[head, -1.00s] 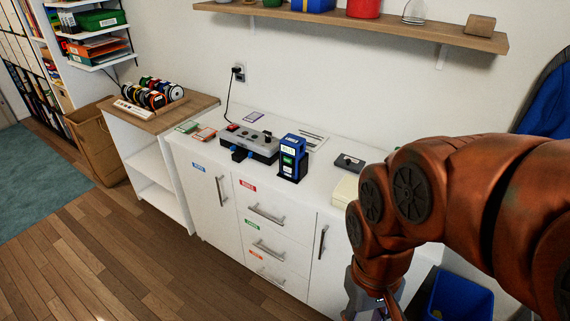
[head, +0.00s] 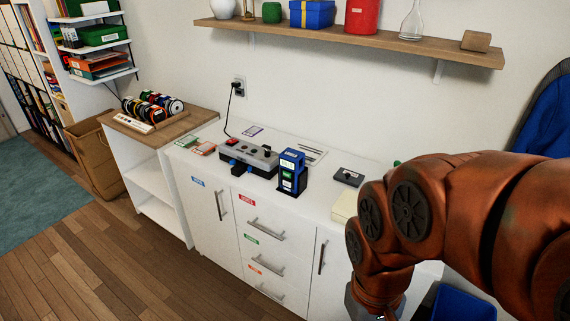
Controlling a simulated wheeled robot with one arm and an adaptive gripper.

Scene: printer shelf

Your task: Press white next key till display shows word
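A small blue and black device (head: 291,173) stands upright on the white cabinet top. Its front has pale panels and a green one; which is the display and which the white key is too small to tell, and no word is readable. My gripper (head: 372,312) is at the bottom edge, right of and below the device in the picture. Only the copper-coloured wrist and a bit of grey show there; the fingers are cut off by the frame. Nothing of mine touches the device.
A grey control box (head: 249,158) with a red switch sits left of the device. A dark small box (head: 347,177) and a cream block (head: 344,206) are to its right. A wooden shelf (head: 350,45) hangs above. A blue bin (head: 462,303) is at lower right.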

